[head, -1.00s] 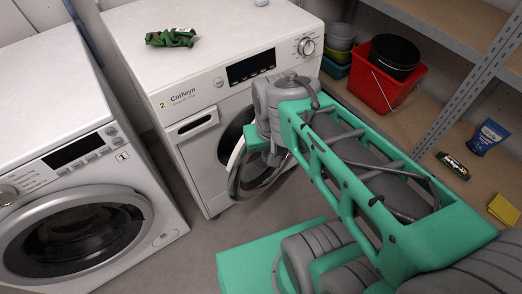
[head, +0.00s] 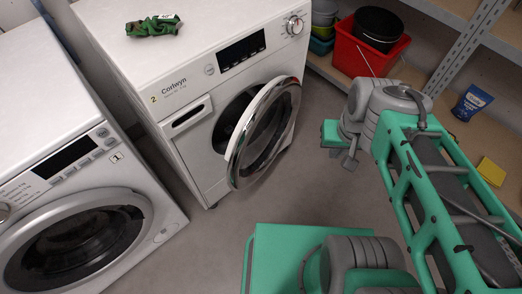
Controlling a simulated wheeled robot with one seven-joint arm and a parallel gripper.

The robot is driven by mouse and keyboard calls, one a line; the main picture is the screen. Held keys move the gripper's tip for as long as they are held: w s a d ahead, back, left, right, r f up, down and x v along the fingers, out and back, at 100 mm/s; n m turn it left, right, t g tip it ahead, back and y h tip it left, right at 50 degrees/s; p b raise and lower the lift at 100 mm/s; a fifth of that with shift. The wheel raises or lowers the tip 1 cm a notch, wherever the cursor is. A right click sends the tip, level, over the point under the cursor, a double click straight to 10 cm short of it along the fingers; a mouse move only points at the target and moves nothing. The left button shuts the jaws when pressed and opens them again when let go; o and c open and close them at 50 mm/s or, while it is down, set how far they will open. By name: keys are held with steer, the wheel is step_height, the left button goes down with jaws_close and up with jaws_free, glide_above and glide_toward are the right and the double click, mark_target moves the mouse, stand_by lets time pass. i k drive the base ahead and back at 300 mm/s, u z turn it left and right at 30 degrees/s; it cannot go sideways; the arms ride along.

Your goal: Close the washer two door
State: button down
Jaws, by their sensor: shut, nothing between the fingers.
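Washer two (head: 185,151) is the white machine marked with a yellow 2, in the middle of the head view. Its round door (head: 264,132) with a chrome rim stands open, swung out toward the right, and the dark drum opening (head: 231,116) shows at its left. My gripper (head: 348,160) is shut and empty, to the right of the door and apart from it, with floor showing between them. My arm partly hides the fingers.
Washer one (head: 78,220), marked 1, stands at the left with its door shut. A green crumpled packet (head: 153,26) lies on washer two. Shelves at the right hold a red bucket (head: 362,55), a blue pouch (head: 471,103) and a yellow sponge (head: 491,171). Floor in front is clear.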

mark_target(262, 129)
steer(key=k, duration=0.8)
steer(key=u, duration=1.45)
steer(key=i, duration=0.5)
